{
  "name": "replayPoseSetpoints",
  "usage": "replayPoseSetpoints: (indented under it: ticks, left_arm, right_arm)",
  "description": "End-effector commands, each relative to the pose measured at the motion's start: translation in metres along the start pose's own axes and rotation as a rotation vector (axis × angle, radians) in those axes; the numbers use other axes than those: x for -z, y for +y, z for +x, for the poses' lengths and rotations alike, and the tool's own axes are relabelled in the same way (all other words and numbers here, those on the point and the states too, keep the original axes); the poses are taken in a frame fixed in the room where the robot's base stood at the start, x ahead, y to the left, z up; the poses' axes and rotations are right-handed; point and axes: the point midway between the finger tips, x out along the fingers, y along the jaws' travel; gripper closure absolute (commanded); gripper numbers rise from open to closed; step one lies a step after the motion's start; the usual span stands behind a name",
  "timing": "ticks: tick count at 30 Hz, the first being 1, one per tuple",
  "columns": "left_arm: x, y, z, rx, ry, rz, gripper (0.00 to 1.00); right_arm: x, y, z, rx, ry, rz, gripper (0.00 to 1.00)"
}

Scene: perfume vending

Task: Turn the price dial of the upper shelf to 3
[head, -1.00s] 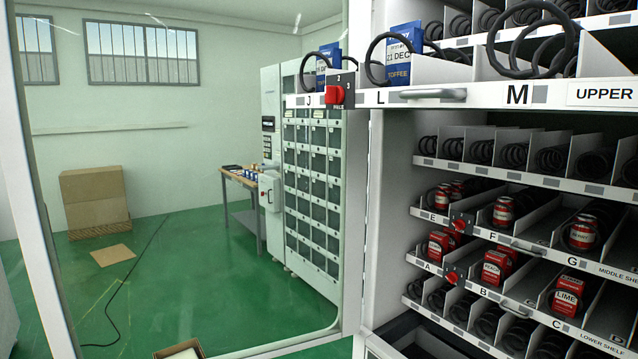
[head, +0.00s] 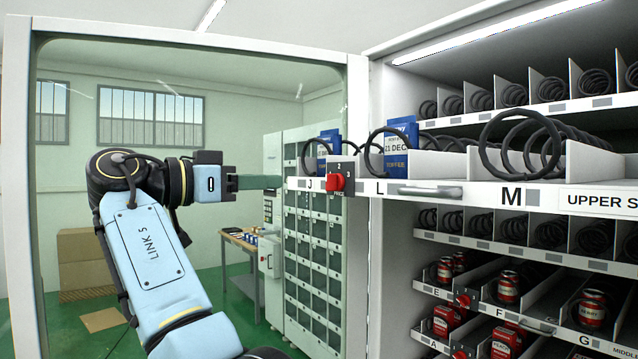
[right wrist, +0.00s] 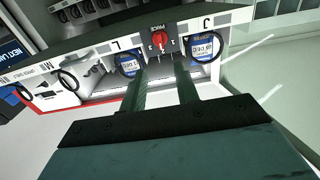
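The upper shelf's price dial is a red knob (head: 335,183) on a dark plate between labels J and L. A 2 shows above it and a 3 to its right; I cannot tell which number it points at. In the right wrist view the dial (right wrist: 160,41) is ahead, just beyond the fingertips. My right gripper (head: 280,182) is level with the dial, to its left, and not touching it. In the right wrist view my right gripper (right wrist: 165,68) has its two fingers apart, with nothing between them. My left gripper is out of view.
The upper shelf (head: 460,190) is pulled out, with blue packets (head: 399,150) in coils by the dial and a handle (head: 430,190) to its right. Lower shelves hold red cans (head: 507,287). An open glass-panelled door frame (head: 357,240) stands left of the shelves.

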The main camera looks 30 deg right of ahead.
Motion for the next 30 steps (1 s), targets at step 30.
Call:
replayPoseSetpoints:
  ticks: [30]
  left_arm:
    - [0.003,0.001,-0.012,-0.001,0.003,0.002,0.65]
  right_arm:
    - [-0.001,-0.001,0.118,0.002,0.002,-0.005,0.69]
